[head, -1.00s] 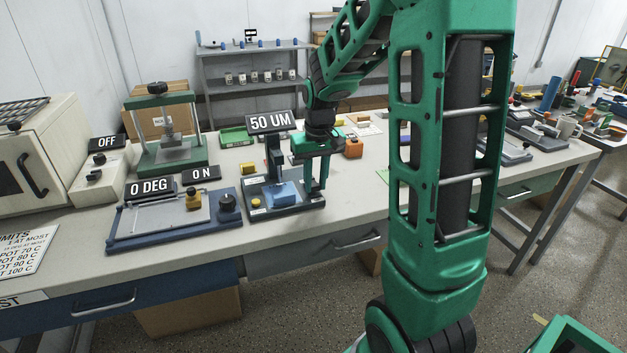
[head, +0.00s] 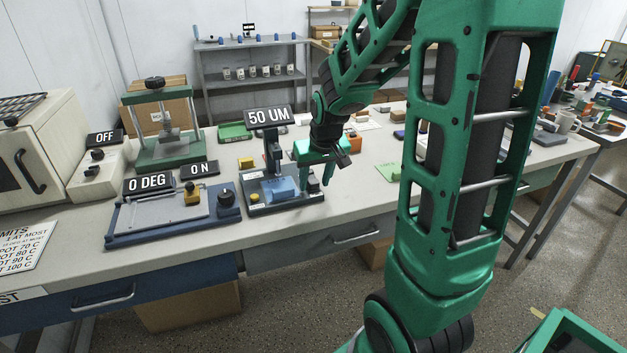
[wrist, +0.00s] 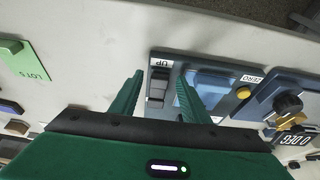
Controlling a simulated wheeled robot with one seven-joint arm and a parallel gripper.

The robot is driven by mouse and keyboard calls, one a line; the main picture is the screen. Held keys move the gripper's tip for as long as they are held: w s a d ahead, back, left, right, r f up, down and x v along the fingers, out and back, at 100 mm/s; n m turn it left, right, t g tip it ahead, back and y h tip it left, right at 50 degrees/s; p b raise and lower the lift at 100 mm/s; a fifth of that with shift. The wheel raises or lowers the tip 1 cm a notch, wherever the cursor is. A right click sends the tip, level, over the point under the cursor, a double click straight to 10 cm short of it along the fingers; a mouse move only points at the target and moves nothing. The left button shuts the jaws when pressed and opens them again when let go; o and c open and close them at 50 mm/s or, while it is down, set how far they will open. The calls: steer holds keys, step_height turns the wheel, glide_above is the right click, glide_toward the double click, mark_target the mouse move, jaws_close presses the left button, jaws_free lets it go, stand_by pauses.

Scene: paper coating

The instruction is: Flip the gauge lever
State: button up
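The gauge, with a dark base (head: 262,209) and a black "50 UM" display (head: 268,117), stands on the bench and holds a blue block (head: 283,190). Its black lever (wrist: 157,92), beside an "UP" label, shows in the wrist view; it is a small dark shape at the base's right end in the head view (head: 313,185). A yellow button (wrist: 243,92) marked "ZERO" is at the other end. My gripper (wrist: 160,84) is open, with the lever visible between its two green fingers. I cannot tell whether they touch it.
Left of the gauge is a blue plate device (head: 125,236) with a black knob and "0 DEG" and "ON" signs. A green press (head: 150,152) stands behind. A green card (head: 388,171) lies to the right, with clear bench between.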

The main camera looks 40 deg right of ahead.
steer(key=v, duration=1)
steer(key=shift+r, duration=0.35)
steer(key=shift+s, duration=0.1)
steer(key=s+f+m+g+y, duration=0.1)
steer(key=s+f+m+g, duration=0.2)
steer(key=s, duration=2)
steer(key=shift+a+f+g, duration=0.4)
steer(key=shift+a+f, duration=0.1)
steer(key=shift+f, duration=0.2)
steer(key=shift+s, duration=0.1)
